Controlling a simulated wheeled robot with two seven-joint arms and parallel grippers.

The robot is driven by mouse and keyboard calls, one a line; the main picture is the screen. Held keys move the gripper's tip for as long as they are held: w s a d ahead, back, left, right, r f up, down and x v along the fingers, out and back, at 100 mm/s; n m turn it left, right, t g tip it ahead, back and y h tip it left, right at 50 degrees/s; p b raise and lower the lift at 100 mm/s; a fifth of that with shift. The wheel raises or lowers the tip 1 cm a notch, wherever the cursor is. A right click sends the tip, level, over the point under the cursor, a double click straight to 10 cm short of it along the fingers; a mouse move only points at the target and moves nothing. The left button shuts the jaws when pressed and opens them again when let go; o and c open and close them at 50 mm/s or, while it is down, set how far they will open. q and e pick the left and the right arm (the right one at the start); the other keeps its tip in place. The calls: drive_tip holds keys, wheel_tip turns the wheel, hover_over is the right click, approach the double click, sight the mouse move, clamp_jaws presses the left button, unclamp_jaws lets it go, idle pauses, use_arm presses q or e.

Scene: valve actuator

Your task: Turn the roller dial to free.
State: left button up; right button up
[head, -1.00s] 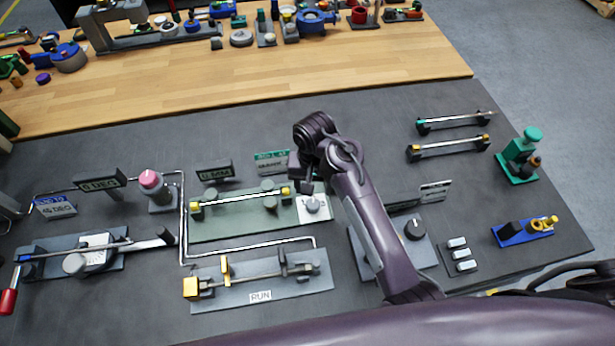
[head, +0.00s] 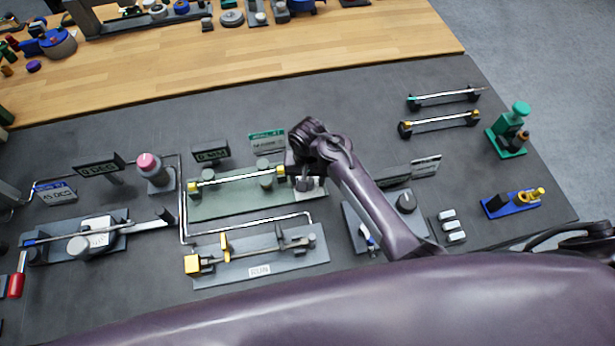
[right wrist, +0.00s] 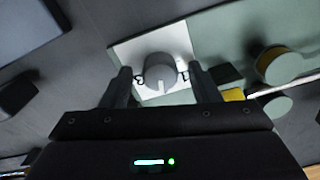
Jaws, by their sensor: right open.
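The roller dial is a grey round knob (right wrist: 160,74) with a pale pointer line on a white plate (right wrist: 178,40), with small dark letters partly hidden at its sides. In the right wrist view my right gripper (right wrist: 160,84) is open, with one finger on each side of the knob. I cannot tell whether the fingers touch it. In the head view my right gripper (head: 303,172) is over the white plate at the right end of the green roller base (head: 225,207), hiding much of the dial. My left gripper is not in view.
A rod fixture with a RUN label (head: 260,270) lies in front of the green base. A pink-topped post (head: 149,165) stands left. Upright displays (head: 211,154) stand behind.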

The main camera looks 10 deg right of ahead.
drive_tip(key=c, duration=1)
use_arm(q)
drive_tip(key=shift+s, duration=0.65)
use_arm(e)
drive_tip(key=shift+o, duration=0.2)
drive_tip(key=n, duration=0.4)
drive_tip(key=shift+n, duration=0.4)
drive_tip(key=n, duration=0.5)
drive_tip(key=shift+w, duration=0.1)
drive_tip(key=n, duration=0.5)
drive_tip(key=shift+n, duration=0.4)
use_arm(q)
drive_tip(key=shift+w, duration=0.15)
use_arm(e)
drive_tip(key=n, duration=0.4)
drive_tip(key=shift+n, duration=0.4)
